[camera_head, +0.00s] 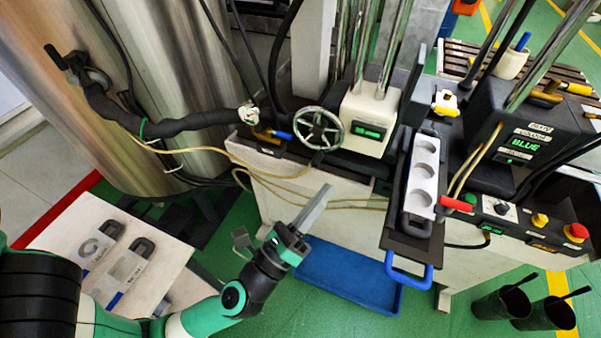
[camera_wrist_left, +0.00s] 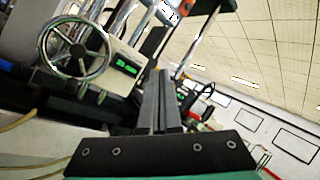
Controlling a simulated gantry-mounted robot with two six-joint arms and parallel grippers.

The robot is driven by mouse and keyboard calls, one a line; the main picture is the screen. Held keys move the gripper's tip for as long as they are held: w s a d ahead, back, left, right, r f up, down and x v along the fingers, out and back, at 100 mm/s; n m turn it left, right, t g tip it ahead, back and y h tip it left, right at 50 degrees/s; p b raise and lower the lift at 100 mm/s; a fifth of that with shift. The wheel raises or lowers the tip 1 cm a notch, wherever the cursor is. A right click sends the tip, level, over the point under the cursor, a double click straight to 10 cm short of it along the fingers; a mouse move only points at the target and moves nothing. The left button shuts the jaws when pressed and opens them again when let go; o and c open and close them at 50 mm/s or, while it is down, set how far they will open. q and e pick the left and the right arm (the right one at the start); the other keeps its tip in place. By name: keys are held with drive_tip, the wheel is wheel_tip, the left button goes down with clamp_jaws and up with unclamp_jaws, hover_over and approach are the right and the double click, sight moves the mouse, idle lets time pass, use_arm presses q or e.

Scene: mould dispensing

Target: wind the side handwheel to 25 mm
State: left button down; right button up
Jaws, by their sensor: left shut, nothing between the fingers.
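The side handwheel (camera_head: 318,129) is a spoked metal wheel on the left side of the machine. It also shows at the upper left in the left wrist view (camera_wrist_left: 77,47). A cream box beside it carries a small green display (camera_head: 369,131), too small to read. My left gripper (camera_head: 322,194) is shut and empty, below the handwheel and apart from it. Its closed fingers (camera_wrist_left: 159,100) point up the middle of the left wrist view, to the right of the wheel. My right gripper is not in view.
A white mould with round cavities (camera_head: 423,172) sits on a dark tray with a blue handle. Control buttons (camera_head: 540,220) are at the right. A blue tray (camera_head: 345,275) lies on the floor. A white table (camera_head: 165,262) holds grey plates. Hoses and yellow cables hang near the wheel.

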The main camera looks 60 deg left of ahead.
use_arm(q)
drive_tip(key=s+a+f+m+g+y+b, duration=0.15)
drive_tip(key=s+a+f+m, duration=0.25)
drive_tip(key=a+f+m, duration=0.45)
drive_tip(key=s+a+f+m+g+b, duration=0.25)
drive_tip(key=s+a+f+m, duration=0.2)
drive_tip(key=m, duration=0.65)
drive_tip(key=w+a+r+p, duration=0.1)
drive_tip(key=w+r+p, duration=0.1)
drive_tip(key=w+p, duration=0.9)
drive_tip(key=shift+w+a+r+g+p, duration=0.3)
drive_tip(key=shift+w+a+r+p, duration=0.05)
drive_tip(key=shift+w+a+p, duration=0.1)
